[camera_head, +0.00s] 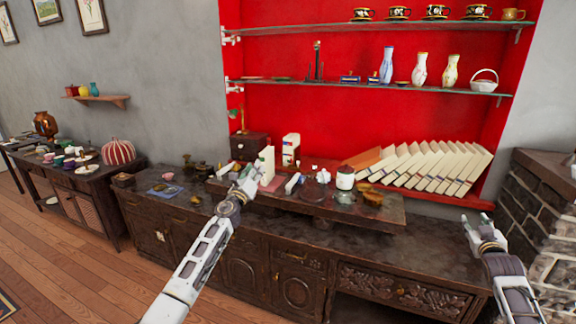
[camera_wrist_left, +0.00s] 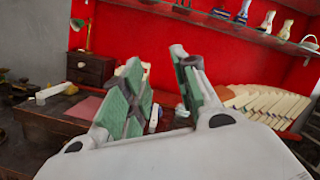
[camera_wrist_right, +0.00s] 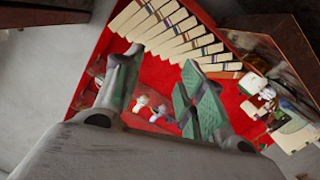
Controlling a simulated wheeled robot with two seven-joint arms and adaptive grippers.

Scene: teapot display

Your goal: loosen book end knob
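I cannot clearly make out a book end or its knob. A pale upright block (camera_head: 267,166) stands on the raised dark board, just beyond my left gripper (camera_head: 248,178). The left gripper's green-padded fingers (camera_wrist_left: 160,85) are apart, with nothing held between them. A row of leaning cream books (camera_head: 430,167) rests on the red niche's ledge; it also shows in the right wrist view (camera_wrist_right: 170,32). My right gripper (camera_head: 480,222) is below and right of the books, in front of the cabinet's right end. Its fingers (camera_wrist_right: 160,80) are apart and empty.
The raised board (camera_head: 330,208) on the dark cabinet (camera_head: 280,250) carries a white jar (camera_head: 345,177), a small drawer box (camera_head: 248,146) and other small items. Glass shelves (camera_head: 370,87) with vases hang above. A stone structure (camera_head: 545,210) stands at the right.

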